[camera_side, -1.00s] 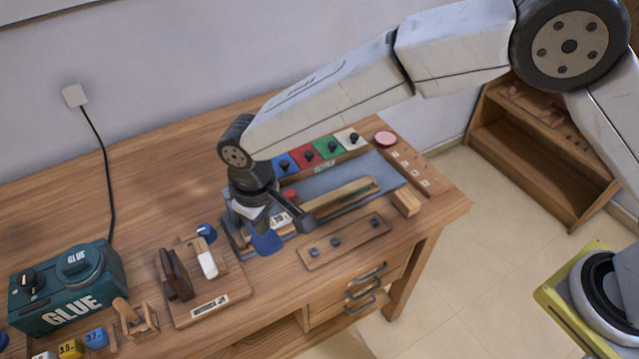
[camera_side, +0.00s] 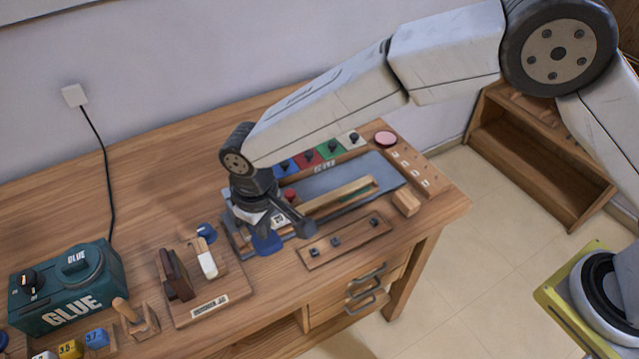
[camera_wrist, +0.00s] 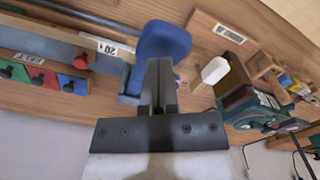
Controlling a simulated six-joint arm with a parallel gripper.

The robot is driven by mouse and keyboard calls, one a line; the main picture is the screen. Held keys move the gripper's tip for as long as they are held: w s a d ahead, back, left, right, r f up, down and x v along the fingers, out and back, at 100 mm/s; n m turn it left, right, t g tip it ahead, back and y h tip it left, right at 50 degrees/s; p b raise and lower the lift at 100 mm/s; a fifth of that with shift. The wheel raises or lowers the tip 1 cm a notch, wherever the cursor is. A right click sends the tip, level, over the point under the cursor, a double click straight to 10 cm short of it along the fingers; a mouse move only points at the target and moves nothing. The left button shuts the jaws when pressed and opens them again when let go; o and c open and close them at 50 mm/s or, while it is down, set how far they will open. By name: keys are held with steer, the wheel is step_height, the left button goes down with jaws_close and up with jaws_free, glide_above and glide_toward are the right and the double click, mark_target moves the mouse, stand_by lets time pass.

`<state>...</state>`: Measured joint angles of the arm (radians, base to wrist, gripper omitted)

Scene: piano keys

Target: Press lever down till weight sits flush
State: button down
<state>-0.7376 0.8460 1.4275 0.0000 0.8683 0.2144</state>
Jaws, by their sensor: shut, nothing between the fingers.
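My gripper (camera_side: 266,226) is shut and empty, pointing down at the left end of the blue-grey fixture (camera_side: 383,170). A wooden key-like bar (camera_side: 345,195) lies lengthwise on this fixture; it looks like the lever. A blue rounded piece (camera_side: 266,245) is right at my fingertips. In the wrist view the blue piece (camera_wrist: 165,40) stands just beyond the closed fingers (camera_wrist: 159,85); I cannot tell whether they touch it. A label reading 20 (camera_wrist: 107,48) is beside it. My gripper hides part of the bar's left end, and I cannot pick out the weight surely.
Coloured tiles with dark knobs (camera_side: 308,158) line the fixture's back. A wooden strip with pegs (camera_side: 340,241) lies in front. A wooden board with a white-topped piece (camera_side: 207,265) and a green GLUE box (camera_side: 70,293) stand left.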

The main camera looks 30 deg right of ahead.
step_height(320, 180, down, 7)
stand_by(3.6)
steer(key=shift+r, duration=0.15)
stand_by(0.5)
steer(key=shift+r, duration=4.8)
